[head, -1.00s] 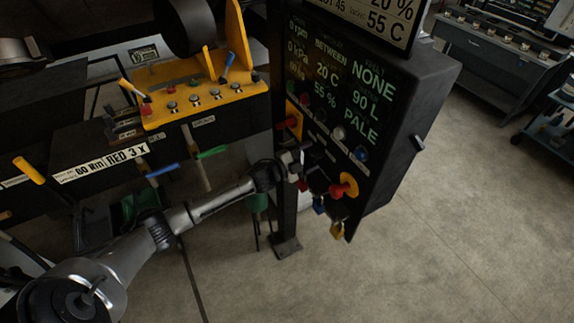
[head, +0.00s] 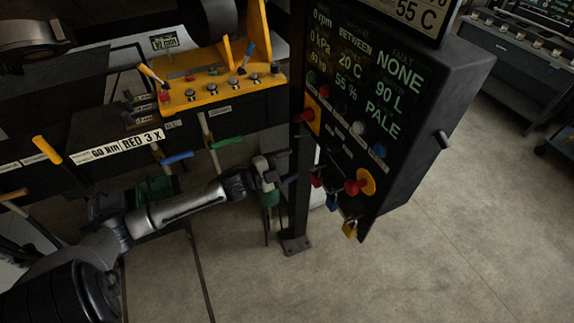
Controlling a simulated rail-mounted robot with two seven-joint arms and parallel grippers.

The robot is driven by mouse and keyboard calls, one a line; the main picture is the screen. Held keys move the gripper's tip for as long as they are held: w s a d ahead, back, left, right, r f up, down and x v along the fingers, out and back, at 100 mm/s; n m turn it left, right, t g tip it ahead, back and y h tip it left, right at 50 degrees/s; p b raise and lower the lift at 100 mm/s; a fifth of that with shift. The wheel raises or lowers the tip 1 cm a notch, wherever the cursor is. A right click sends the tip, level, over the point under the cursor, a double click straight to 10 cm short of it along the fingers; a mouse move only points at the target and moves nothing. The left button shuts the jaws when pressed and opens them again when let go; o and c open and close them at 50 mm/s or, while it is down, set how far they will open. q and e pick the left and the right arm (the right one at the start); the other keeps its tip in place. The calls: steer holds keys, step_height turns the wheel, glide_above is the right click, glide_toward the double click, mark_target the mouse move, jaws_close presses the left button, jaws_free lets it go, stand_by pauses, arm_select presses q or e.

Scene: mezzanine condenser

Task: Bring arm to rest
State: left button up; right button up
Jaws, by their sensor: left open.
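My left arm (head: 180,207) comes in from the lower left, grey and black. My left gripper (head: 285,168) is open, with nothing seen between its fingers. It points right, towards the dark post (head: 298,200) and the lower left of the black control panel (head: 345,110). In the picture a small gap lies between the gripper and the panel's knobs. My right gripper is out of view.
The panel carries a red knob on a yellow plate (head: 367,183), lamps, and hanging padlocks (head: 350,229). A yellow console (head: 215,92) with levers stands behind, above blue (head: 177,157) and green (head: 227,142) handles. Open concrete floor (head: 450,240) lies right.

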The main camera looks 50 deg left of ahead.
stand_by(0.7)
arm_select(q)
steer(key=a+f+n+g+y, duration=0.3)
steer(key=a+n+y, duration=0.25)
steer(key=y, duration=0.25)
steer(key=s+d+f+n+g+y, duration=0.1)
steer(key=s+d+n+g+y, duration=0.15)
steer(key=s+g, duration=0.2)
steer(key=s+d+n+g+h+p, duration=0.4)
steer(key=s+d+p, duration=0.6)
steer(key=s+d, duration=1.4)
steer(key=shift+r+g+h, duration=0.3)
steer(key=shift+g+h, duration=0.85)
steer(key=shift+g, duration=0.1)
